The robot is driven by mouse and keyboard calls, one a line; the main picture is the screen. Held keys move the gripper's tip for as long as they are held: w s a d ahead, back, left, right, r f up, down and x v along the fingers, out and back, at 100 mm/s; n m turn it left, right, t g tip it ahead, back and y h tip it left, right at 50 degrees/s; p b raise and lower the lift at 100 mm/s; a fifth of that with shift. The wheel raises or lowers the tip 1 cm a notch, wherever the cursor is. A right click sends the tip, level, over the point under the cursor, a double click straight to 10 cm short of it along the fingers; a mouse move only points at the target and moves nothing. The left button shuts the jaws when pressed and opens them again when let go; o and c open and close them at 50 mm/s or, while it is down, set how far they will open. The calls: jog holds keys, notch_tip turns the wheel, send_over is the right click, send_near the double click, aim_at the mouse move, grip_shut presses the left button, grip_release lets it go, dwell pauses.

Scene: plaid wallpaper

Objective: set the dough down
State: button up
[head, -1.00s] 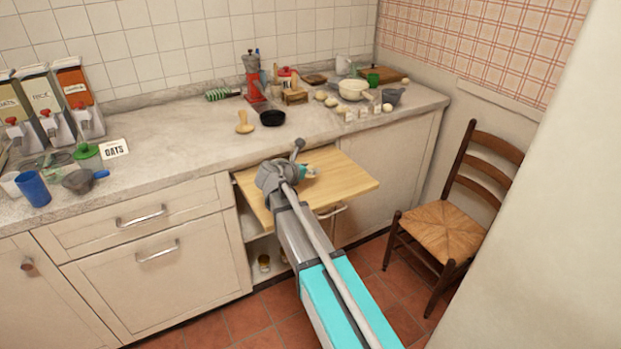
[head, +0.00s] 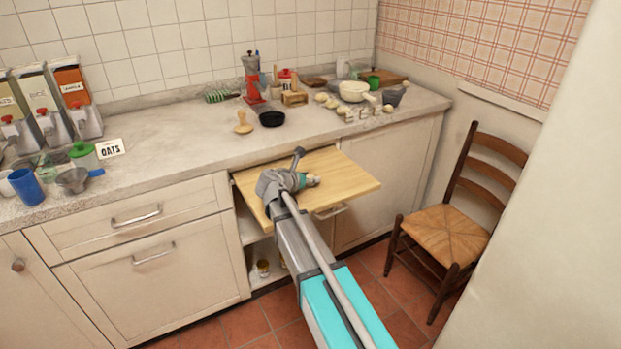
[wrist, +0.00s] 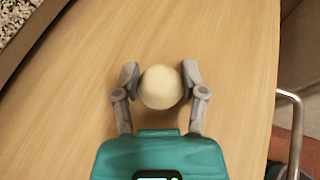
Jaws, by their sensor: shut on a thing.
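The dough is a pale, round ball (wrist: 161,88) between the two fingers of my gripper (wrist: 160,84) in the wrist view. The fingers are shut on it from both sides. Below it is a light wooden pull-out board (wrist: 230,60), which also shows in the head view (head: 345,180). I cannot tell whether the dough touches the board.
A chair (head: 450,235) stands right. The board's right part is clear.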

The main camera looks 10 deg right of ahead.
jog(key=o, duration=1.1)
jog(key=shift+s+a+r, duration=0.1)
jog(key=shift+r, duration=0.05)
jog(key=shift+s+a+r+p, duration=0.15)
jog(key=shift+s+a+p, duration=0.1)
jog(key=shift+p, duration=0.15)
jog(key=p+v, duration=0.3)
jog(key=v, duration=0.6)
jog(key=shift+s+a+r+p, duration=0.2)
jog(key=shift+p, duration=0.15)
jog(key=shift+s+a+r, duration=0.15)
jog(key=shift+s+a, duration=0.25)
jog(key=shift+a, duration=0.1)
